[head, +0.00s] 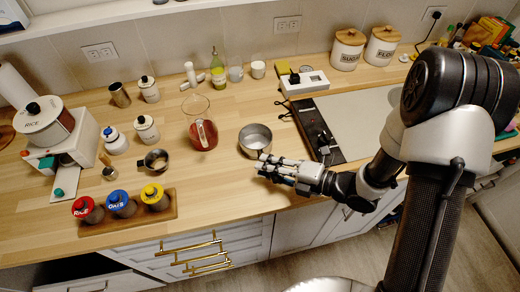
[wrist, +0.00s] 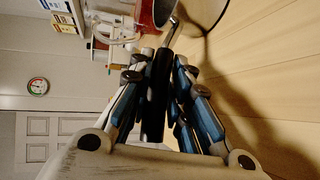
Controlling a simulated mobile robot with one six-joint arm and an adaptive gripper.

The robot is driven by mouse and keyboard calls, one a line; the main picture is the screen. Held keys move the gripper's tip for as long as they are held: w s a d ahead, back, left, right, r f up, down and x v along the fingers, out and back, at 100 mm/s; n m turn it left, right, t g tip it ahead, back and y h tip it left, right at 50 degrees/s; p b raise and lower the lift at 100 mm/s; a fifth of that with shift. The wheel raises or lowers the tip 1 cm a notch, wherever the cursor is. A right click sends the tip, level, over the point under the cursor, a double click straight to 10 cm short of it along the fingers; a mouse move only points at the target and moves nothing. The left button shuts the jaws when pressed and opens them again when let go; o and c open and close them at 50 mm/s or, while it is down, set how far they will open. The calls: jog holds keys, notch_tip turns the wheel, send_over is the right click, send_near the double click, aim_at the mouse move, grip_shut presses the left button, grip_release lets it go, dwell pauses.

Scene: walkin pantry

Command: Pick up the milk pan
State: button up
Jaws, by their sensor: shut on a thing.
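The milk pan (head: 255,140) is a small round steel pan with an open top, near the front of the wooden counter. Its steel body (wrist: 204,10) shows at the top of the wrist view, cut by the edge. Its dark handle (wrist: 157,95) runs down between the fingers. My gripper (head: 264,165) is at the pan's front side, shut on the handle, which the fingers mostly hide in the head view. In the wrist view, my gripper (wrist: 165,68) has fingers on both sides of the handle. I cannot tell whether the pan's base touches the counter.
A glass jug of red liquid (head: 202,135) stands close left of the pan. A black-edged panel (head: 318,132) is close right. Bare counter (head: 225,180) lies left of my gripper.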

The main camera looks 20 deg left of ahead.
grip_shut()
jog(key=shift+r, duration=0.1)
dwell(0.3)
